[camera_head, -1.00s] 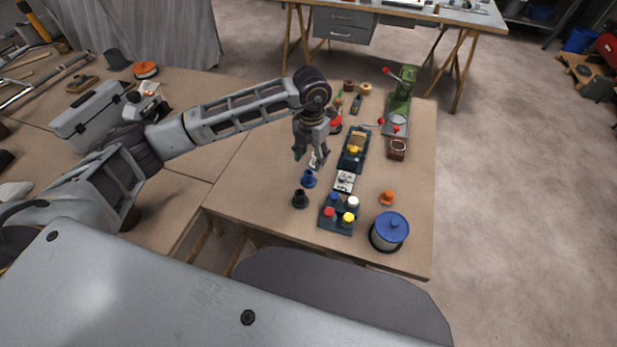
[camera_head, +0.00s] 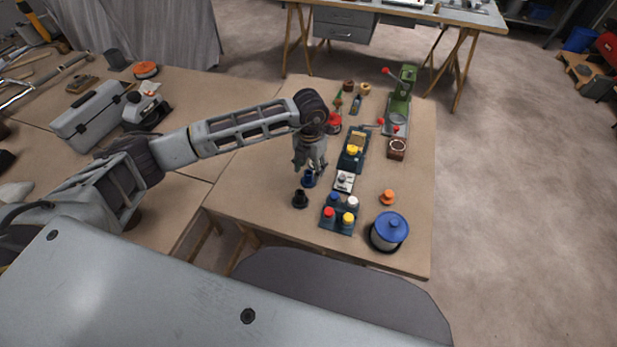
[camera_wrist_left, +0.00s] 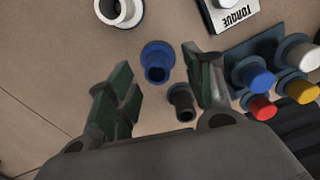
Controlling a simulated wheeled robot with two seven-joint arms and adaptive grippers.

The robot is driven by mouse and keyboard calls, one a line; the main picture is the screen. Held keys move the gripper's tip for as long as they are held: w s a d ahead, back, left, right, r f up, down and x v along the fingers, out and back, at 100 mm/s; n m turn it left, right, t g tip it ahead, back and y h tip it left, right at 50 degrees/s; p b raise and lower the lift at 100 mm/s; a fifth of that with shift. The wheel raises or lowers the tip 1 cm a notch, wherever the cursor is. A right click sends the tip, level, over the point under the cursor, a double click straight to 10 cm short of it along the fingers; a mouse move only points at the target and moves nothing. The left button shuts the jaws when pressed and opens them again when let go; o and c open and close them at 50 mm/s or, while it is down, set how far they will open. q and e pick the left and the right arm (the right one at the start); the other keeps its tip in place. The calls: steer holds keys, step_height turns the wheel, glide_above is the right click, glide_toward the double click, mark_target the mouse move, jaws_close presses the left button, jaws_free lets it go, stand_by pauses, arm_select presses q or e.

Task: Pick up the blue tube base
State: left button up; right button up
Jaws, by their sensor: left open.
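The blue tube base (camera_head: 309,181) stands upright on the workbench, a short tube on a round flange. In the left wrist view the blue tube base (camera_wrist_left: 157,62) shows its open top, beyond and between the spread fingers. My left gripper (camera_head: 309,167) is open and points down, just above and partly in front of the blue tube base in the head view. In the left wrist view the left gripper (camera_wrist_left: 160,92) has empty space between its fingers. My right gripper is not in view.
A black tube base (camera_head: 300,199) stands close to the blue one. A rack with coloured caps (camera_head: 338,226), a white labelled block (camera_head: 345,182) and a white tube base (camera_wrist_left: 122,10) are nearby. An orange piece (camera_head: 387,197) and a blue-lidded pot (camera_head: 389,231) stand to the right.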

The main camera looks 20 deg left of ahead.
mark_target(308, 173)
arm_select(q)
steer(key=f, duration=0.3)
steer(key=shift+a, duration=0.25)
steer(key=shift+f, duration=0.4)
steer(key=c, duration=1.1)
jaws_close()
steer(key=shift+r, duration=0.6)
step_height(308, 173, up, 9)
